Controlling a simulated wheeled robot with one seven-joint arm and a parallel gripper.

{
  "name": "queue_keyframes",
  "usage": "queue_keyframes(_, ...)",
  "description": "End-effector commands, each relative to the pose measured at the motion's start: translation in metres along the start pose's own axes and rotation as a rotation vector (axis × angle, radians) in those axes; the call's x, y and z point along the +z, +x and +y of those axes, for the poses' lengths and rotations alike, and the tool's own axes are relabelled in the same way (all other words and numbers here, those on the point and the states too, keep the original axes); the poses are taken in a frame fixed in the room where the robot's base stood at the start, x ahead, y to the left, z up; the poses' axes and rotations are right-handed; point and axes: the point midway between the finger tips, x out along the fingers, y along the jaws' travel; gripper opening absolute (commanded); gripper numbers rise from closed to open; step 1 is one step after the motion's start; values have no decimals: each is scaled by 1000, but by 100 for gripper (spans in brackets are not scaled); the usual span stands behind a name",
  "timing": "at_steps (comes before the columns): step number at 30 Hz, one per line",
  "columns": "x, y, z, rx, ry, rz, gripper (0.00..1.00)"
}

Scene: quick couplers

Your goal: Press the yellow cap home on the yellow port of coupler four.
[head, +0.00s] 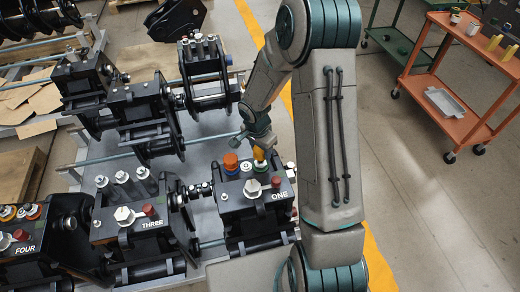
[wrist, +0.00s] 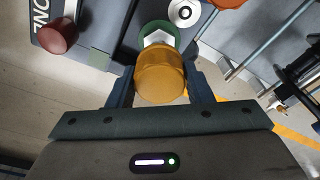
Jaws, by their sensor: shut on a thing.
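My gripper (wrist: 160,88) is shut on the yellow cap (wrist: 160,77). In the head view the yellow cap (head: 258,154) is over the top of coupler one (head: 252,206), far right of coupler four. In the wrist view a green ring (wrist: 172,40) with a pale centre shows just beyond the cap; I cannot tell whether the cap touches it. Coupler four (head: 27,262) stands at the lower left edge of the head view, partly cut off. Rings of orange and white (head: 33,211) show on its top; I cannot make out its yellow port.
Coupler three (head: 135,233) stands between couplers four and one. More black couplers (head: 138,104) stand behind. An orange cart (head: 455,98) is at the right, with open floor before it.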

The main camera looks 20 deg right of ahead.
Motion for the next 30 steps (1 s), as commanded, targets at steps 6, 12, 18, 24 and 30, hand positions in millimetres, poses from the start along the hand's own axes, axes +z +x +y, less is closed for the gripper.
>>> queue_keyframes(6, 0, 0, 0, 0, 0, 0, 19)
queue_keyframes(12, -1, -5, 0, 0, -1, 1, 19)
queue_keyframes(18, -3, -21, 0, -2, 0, 1, 19)
queue_keyframes(24, -4, -37, 0, -1, 0, 1, 19)
queue_keyframes(30, -5, -40, 0, 0, 0, 0, 19)
